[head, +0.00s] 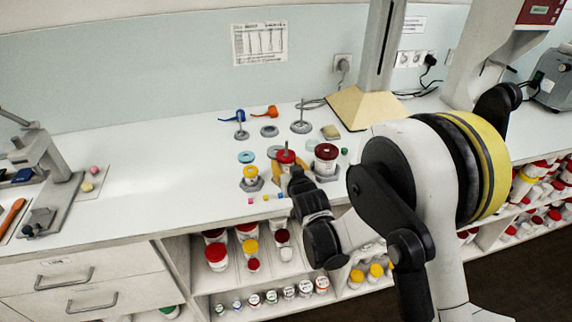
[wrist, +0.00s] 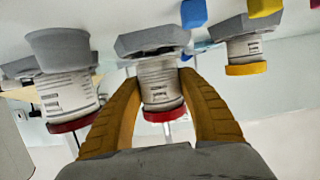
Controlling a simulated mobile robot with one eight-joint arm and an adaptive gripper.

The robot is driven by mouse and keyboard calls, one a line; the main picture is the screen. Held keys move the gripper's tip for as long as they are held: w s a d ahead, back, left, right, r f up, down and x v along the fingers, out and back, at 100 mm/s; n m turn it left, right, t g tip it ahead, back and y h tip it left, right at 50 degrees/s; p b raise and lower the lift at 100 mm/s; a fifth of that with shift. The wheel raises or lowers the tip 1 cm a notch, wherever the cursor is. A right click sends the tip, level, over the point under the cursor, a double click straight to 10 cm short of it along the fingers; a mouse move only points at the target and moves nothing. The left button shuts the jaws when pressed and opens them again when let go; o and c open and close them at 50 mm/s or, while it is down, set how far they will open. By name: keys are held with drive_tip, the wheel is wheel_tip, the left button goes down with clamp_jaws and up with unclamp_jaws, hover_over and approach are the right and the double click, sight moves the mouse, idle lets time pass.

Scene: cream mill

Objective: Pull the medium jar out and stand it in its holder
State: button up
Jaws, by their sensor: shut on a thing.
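The medium jar has a red lid and a white label. In the head view, its lid (head: 286,157) shows between a dark-red-lidded jar and a yellow-lidded jar. My gripper (head: 288,170) reaches it from the front. In the wrist view, which looks inverted, the medium jar (wrist: 160,88) is between the two ochre fingers of my gripper (wrist: 159,82), which is shut on it. Its base meets a grey angular holder (wrist: 152,40) and looks lined up with it. I cannot tell whether it is fully seated. My arm hides the holder in the head view.
The larger dark-red-lidded jar (head: 326,153) and smaller yellow-lidded jar (head: 250,172) stand in grey holders on either side. Small coloured blocks (head: 267,198) lie near the counter's front edge. Grey stands (head: 301,126) and funnels are behind. The counter (head: 150,185) is clear at left.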

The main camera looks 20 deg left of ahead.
drive_tip(key=shift+f+b, duration=0.75)
drive_tip(key=shift+f, duration=0.15)
drive_tip(key=o, duration=1.9)
drive_tip(key=shift+r, duration=0.1)
drive_tip(key=shift+r+p+v, duration=0.1)
drive_tip(key=shift+r+v, duration=0.1)
drive_tip(key=shift+v, duration=1.2)
drive_tip(key=shift+r+p+v, duration=0.1)
drive_tip(key=shift+r+v, duration=0.05)
drive_tip(key=shift+v, duration=1.25)
drive_tip(key=shift+r+p+v, duration=0.1)
drive_tip(key=shift+r+v, duration=0.1)
drive_tip(key=shift+v, duration=1.2)
drive_tip(key=shift+w+a, duration=0.1)
drive_tip(key=shift+w, duration=0.1)
